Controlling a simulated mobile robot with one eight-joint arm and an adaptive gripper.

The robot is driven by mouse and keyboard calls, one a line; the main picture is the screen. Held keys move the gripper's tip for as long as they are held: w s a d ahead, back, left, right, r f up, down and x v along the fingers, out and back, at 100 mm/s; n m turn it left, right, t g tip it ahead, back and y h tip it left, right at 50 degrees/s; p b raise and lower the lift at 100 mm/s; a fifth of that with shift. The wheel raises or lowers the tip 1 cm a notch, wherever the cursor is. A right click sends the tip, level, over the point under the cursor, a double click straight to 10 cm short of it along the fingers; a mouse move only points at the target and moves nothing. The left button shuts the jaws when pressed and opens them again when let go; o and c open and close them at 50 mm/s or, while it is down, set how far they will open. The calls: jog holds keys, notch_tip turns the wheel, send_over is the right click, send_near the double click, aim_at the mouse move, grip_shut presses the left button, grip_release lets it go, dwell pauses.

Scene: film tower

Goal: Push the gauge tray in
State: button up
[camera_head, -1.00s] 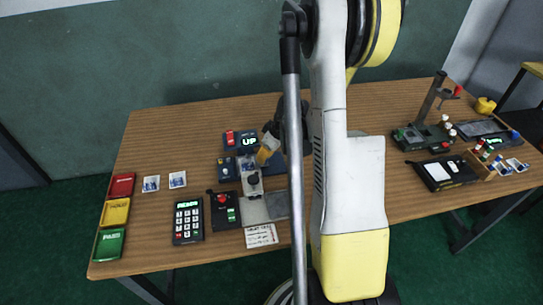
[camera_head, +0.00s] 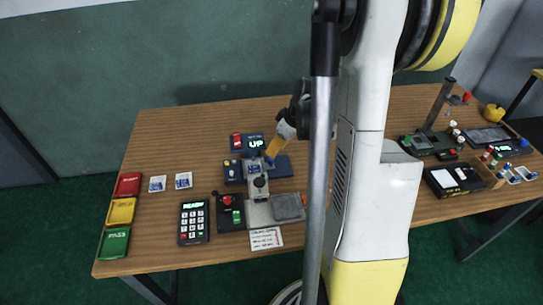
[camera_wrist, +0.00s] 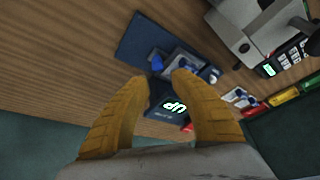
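The gauge (camera_head: 254,168) is a dark blue unit on the table, with a small display reading "UP" (camera_head: 256,143) behind it. A pale tray-like piece with a blue knob (camera_wrist: 178,62) lies beside a flat dark blue plate (camera_wrist: 146,38) in the wrist view; I cannot tell how far in it sits. My gripper (camera_head: 271,156) has orange-yellow fingers and hangs at the gauge. In the wrist view its fingertips (camera_wrist: 162,80) are apart with nothing between them, just short of the tray-like piece. Contact cannot be told.
A grey metal press (camera_head: 262,208) stands in front of the gauge, close to my gripper. A keypad (camera_head: 193,222) and a button box (camera_head: 230,211) are to its left. Red, yellow and green trays (camera_head: 121,212) line the left edge. The table's back left is clear.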

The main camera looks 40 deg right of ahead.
jog(key=shift+v, duration=2.25)
jog(key=shift+a, duration=0.1)
